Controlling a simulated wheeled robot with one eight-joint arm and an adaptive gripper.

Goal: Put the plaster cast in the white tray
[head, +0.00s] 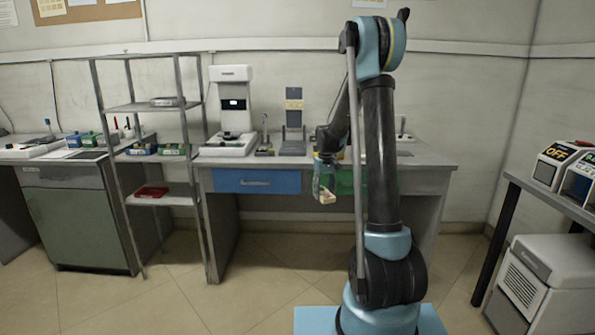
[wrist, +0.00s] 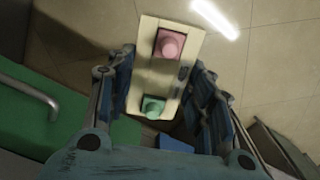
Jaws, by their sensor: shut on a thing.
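My gripper (head: 325,178) is shut on a cream block (wrist: 148,75) with a pink knob and a green knob. The block also shows below the fingers in the head view (head: 327,197), in front of the grey workbench. I cannot tell for sure that this block is the plaster cast. In the wrist view the blue fingers (wrist: 160,100) stand on both sides of it.
The metal rack (head: 181,125) also holds a red tray (head: 151,192) low down and blue and green boxes midway. The workbench (head: 420,152) carries a white machine (head: 232,108). Its blue drawer (head: 256,181) is shut. The floor before the rack is clear.

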